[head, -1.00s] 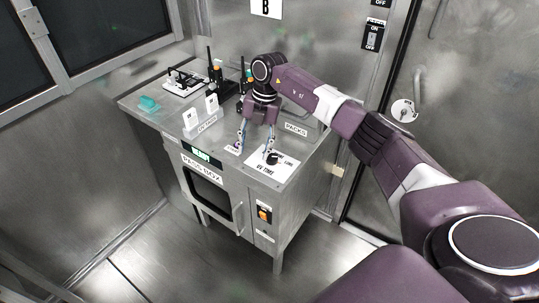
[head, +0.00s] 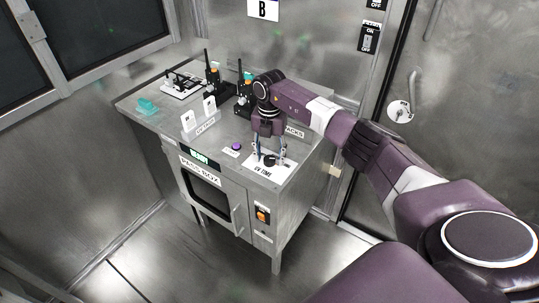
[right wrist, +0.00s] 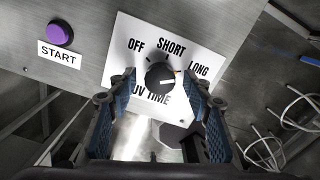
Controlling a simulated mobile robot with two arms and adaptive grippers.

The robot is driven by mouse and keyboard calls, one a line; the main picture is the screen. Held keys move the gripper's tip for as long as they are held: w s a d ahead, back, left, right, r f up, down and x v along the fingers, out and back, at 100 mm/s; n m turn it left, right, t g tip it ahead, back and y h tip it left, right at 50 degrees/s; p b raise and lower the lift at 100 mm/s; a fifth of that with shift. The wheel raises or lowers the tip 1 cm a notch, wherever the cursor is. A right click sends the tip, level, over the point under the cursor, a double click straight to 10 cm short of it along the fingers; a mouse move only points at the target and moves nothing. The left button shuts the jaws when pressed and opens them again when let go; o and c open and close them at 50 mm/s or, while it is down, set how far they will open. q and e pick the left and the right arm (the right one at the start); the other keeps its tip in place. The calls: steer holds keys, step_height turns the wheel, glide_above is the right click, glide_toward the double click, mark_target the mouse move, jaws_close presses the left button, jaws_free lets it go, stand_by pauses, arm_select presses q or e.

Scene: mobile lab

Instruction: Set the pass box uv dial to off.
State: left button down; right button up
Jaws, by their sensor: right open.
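The UV time dial (head: 269,160) is a black round knob on a white plate (head: 257,169) on top of the pass box (head: 208,165). In the right wrist view the dial (right wrist: 159,77) sits under the labels OFF, SHORT and LONG. A white mark on its face lies toward the right, on the LONG side; its exact setting is hard to tell. My right gripper (head: 270,153) is open and points down over the dial. In the wrist view its blue-padded fingers (right wrist: 159,84) stand on either side of the knob, with gaps visible. My left gripper is not in view.
A purple START button (right wrist: 60,33) is left of the plate. An orange switch (head: 263,215) is on the box front. The floor in front is clear.

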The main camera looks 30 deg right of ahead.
steer(key=c, duration=1.1)
steer(key=shift+c, duration=0.2)
